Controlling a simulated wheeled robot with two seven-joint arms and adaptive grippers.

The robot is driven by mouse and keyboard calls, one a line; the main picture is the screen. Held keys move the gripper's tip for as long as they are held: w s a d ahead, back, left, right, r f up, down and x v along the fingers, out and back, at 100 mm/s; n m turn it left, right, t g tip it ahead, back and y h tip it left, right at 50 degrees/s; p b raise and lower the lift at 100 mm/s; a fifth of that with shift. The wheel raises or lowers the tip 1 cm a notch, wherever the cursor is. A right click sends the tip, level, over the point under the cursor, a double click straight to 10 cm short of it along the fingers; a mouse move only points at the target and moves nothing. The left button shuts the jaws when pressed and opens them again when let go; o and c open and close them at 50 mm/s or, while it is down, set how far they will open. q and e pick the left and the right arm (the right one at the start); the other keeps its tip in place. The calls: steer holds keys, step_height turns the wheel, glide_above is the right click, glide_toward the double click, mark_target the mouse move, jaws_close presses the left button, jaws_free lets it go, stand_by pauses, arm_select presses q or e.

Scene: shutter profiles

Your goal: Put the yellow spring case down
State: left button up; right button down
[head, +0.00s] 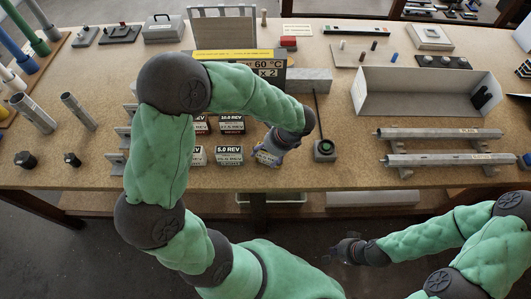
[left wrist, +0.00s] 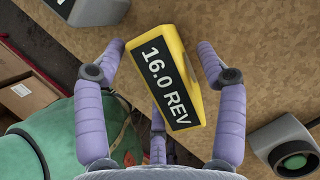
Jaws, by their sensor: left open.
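The yellow spring case (left wrist: 165,85) has a dark label reading 16.0 REV. In the left wrist view it lies tilted between the fingers of my left gripper (left wrist: 160,55), with gaps on both sides. The fingers are spread open around it. In the head view the case (head: 266,157) shows by the bench's front edge, partly covered by my left gripper (head: 272,151). Whether its whole base rests on the bench is hard to tell. My right gripper (head: 347,250) hangs in front of the bench, away from the case; its jaws are too small and dark to read.
Labelled cases, including 10.0 REV (head: 231,124) and 5.0 REV (head: 229,155), stand left of my left gripper. A small grey block with a dark round top (head: 324,149) is close on its right. Two long profiles (head: 440,159) and a grey open tray (head: 425,105) lie farther right.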

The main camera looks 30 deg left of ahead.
arm_select(q)
steer(key=p+v, duration=0.2)
steer(key=v, duration=0.8)
steer(key=shift+d+r+p, duration=0.2)
steer(key=shift+r+p, duration=0.1)
steer(key=shift+p, duration=0.1)
stand_by(1.3)
